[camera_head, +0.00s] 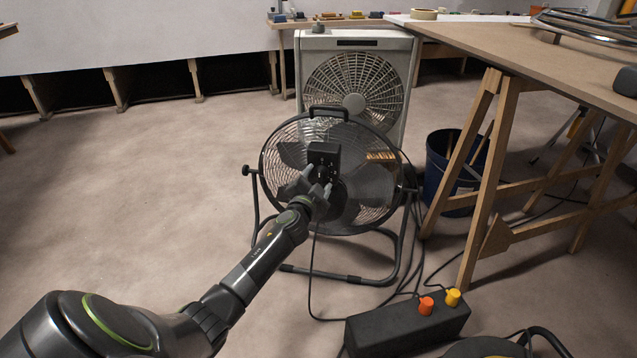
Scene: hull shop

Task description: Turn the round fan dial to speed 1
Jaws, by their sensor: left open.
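A round floor fan (375,185) with a black tube stand and a top handle stands on the floor ahead. A black control box (324,154) sits at the middle of its near side, with small pale marks on its face. My left gripper (324,182) is open at the lower part of this box, in front of the fan. The round dial is hidden or too small to make out behind the fingers, and I cannot tell whether they touch it. The dial's setting cannot be read. My right gripper is not in view.
A pale box fan (353,45) stands right behind the round fan. A wooden trestle table (540,65) and a dark blue bucket (452,165) are on the right. A black power box (385,328) with orange and yellow plugs and trailing cables lies in front. The floor at left is clear.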

